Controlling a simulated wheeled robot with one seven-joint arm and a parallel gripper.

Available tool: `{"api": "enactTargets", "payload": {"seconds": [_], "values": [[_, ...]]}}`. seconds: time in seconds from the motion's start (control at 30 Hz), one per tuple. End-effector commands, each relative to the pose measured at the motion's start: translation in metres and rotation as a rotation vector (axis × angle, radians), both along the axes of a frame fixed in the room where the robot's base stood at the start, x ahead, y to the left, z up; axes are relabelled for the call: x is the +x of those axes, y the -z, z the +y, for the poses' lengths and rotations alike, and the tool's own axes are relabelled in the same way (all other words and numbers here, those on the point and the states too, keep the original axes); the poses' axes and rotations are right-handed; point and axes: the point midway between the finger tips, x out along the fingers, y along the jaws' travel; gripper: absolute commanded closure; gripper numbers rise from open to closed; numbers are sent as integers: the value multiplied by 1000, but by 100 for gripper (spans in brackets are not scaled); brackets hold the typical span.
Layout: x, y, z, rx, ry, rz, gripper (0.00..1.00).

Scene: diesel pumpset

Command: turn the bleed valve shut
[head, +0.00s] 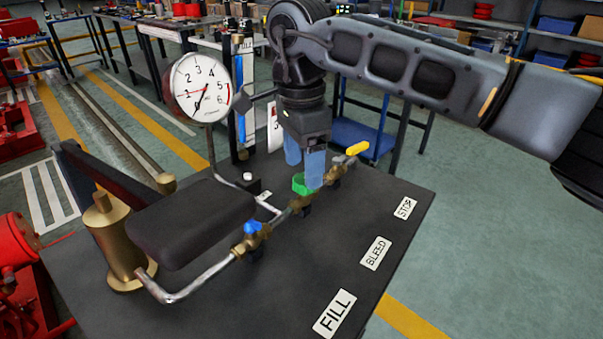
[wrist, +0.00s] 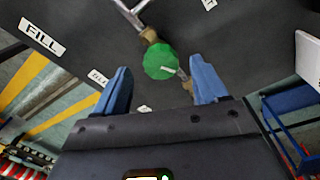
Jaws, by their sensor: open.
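The bleed valve has a green round handle (head: 300,184), on the brass pipe line between a blue-handled valve (head: 252,227) and a yellow-handled valve (head: 357,148). The BLEED label (head: 376,253) lies on the black bench top in front of it. My gripper (head: 303,174) is open, pointing down at the green handle, with one blue finger partly covering it. In the wrist view, the green handle (wrist: 160,60) shows between the two spread blue fingertips, with a gap on each side. A pale mark shows on the handle. I cannot tell whether the fingertips reach its height.
A round pressure gauge (head: 200,88) stands behind the pipe. A brass cylinder (head: 123,240) and a dark padded lever (head: 190,222) are at the left. FILL (head: 335,314) and STOP (head: 405,208) labels lie on the bench. The bench's front right is clear.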

Motion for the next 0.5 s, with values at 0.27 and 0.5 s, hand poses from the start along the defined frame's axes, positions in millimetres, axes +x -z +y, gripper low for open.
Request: {"api": "enactTargets", "payload": {"seconds": [0.27,0.5], "values": [[-1,25,-1,0,1,-1,28],[-1,26,-1,0,1,-1,28]]}}
